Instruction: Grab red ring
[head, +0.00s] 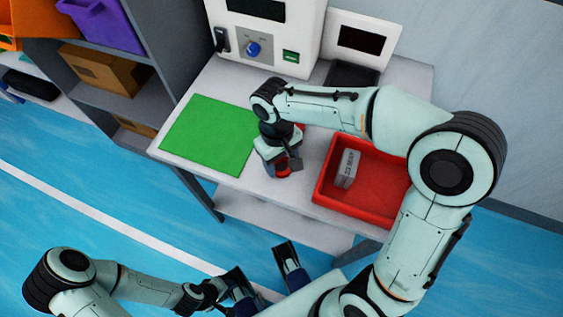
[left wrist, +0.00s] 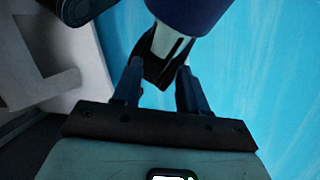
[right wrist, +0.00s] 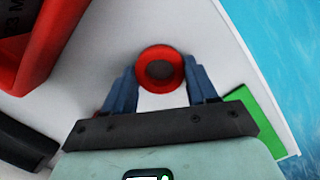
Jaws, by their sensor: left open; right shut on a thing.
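The red ring (right wrist: 160,88) sits between the fingertips of my right gripper (right wrist: 160,82) in the right wrist view. In the head view the ring (head: 283,172) shows partly below my right gripper (head: 279,164), over the white table between the green mat and the red bin. My right gripper is shut on it and points down. I cannot tell whether the ring still touches the table. My left gripper (head: 265,278) is open and empty, low in front of the table. Its fingers also show in the left wrist view (left wrist: 157,85) above the blue floor.
A green mat (head: 208,135) lies on the table's left part. A red bin (head: 385,193) holding a white labelled box (head: 347,168) stands at the right. A white machine with a blue knob (head: 254,48) stands at the back. Grey shelves (head: 165,40) stand at the left.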

